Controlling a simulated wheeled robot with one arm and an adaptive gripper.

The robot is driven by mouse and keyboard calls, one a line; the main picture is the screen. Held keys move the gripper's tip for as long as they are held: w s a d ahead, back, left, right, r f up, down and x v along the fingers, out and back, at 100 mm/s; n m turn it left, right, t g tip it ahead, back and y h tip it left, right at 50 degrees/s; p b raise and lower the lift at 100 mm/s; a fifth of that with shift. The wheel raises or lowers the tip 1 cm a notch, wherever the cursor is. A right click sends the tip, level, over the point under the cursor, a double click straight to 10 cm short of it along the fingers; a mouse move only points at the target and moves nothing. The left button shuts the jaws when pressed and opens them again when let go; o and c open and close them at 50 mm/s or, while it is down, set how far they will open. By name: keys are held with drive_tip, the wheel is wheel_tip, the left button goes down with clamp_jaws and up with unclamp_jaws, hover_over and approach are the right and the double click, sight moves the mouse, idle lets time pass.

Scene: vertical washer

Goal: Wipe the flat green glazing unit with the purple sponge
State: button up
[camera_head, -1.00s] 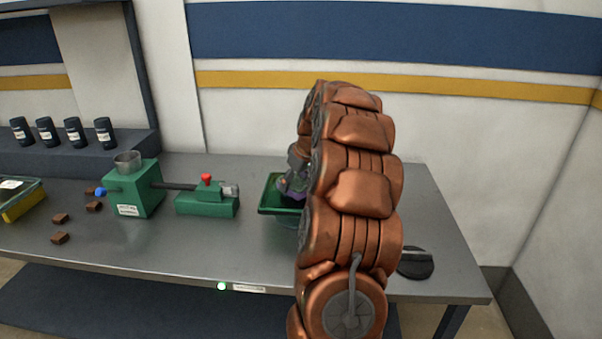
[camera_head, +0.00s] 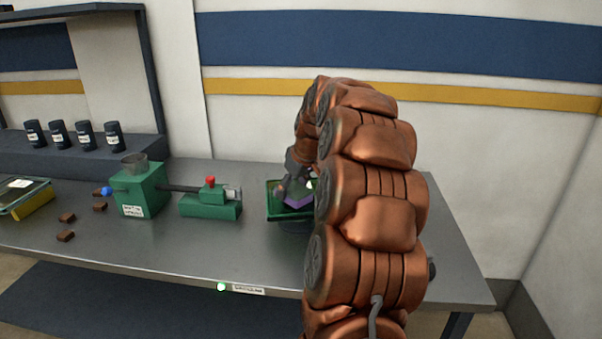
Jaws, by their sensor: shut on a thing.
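The flat green glazing unit (camera_head: 275,213) lies on the steel table, slightly right of the middle, and my copper arm hides its right part. The purple sponge (camera_head: 298,201) is over the unit, at the end of my gripper (camera_head: 296,189). My gripper points down and is shut on the sponge. The sponge looks low over the unit's surface; I cannot tell whether it touches. The fingertips are small and partly hidden by the arm.
A green machine with a funnel (camera_head: 140,188) and a green block with a red knob (camera_head: 210,202) stand left of the unit. Brown blocks (camera_head: 67,217) and a tray (camera_head: 27,196) lie further left. Dark jars (camera_head: 84,136) stand on a raised ledge. The table's front middle is clear.

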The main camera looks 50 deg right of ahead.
drive_tip(key=shift+r+p, duration=0.4)
drive_tip(key=shift+r, duration=2.1)
drive_tip(key=shift+w, duration=0.1)
